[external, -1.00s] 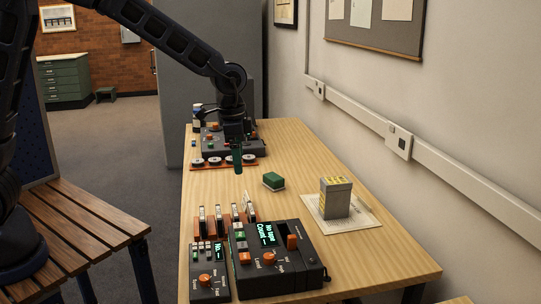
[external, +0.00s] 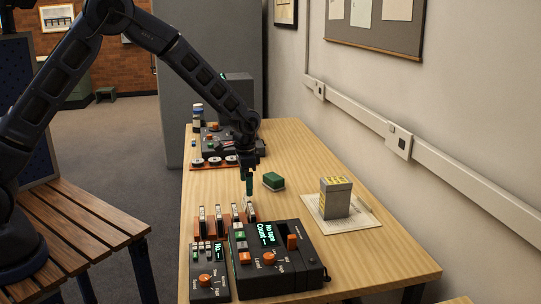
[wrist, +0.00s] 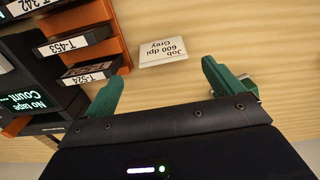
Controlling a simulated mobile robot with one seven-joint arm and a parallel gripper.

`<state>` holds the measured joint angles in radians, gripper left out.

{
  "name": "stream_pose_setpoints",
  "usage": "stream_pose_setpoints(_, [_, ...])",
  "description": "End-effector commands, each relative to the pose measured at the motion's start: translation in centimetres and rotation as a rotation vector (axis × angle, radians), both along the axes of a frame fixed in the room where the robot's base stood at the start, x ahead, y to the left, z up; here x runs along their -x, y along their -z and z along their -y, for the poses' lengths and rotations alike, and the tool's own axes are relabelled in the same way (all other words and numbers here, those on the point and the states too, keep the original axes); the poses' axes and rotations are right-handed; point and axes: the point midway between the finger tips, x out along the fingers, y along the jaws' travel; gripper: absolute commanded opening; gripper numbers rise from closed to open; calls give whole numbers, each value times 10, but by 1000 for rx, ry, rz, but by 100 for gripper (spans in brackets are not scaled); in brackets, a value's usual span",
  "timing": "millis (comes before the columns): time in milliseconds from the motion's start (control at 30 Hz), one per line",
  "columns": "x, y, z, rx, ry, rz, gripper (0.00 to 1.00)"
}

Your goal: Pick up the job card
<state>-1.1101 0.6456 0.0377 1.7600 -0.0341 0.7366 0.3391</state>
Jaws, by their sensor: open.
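The job card (wrist: 163,50) is a small white card with printed text, "Job 600 dpi Grey", in the wrist view. It is just beyond my fingertips, beside the orange tape rack. My gripper (wrist: 162,74) has its two green fingers spread apart with nothing between them, and the card lines up with the gap. In the external view my gripper (external: 249,188) points down over the table, close to the right end of the rack. The card is hard to make out there.
The orange rack (wrist: 113,22) holds several labelled tapes at left. Control units with green displays (external: 275,262) stand in front. A green block (external: 273,181) lies right of my gripper. A grey box (external: 336,200) stands on a paper sheet.

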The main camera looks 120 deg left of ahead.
Motion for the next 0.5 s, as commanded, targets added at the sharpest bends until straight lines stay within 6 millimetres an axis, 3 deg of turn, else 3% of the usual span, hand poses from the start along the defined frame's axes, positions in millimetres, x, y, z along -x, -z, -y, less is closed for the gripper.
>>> stream_pose_setpoints(500, [1, 51, -5, 3, 1, -1, 93])
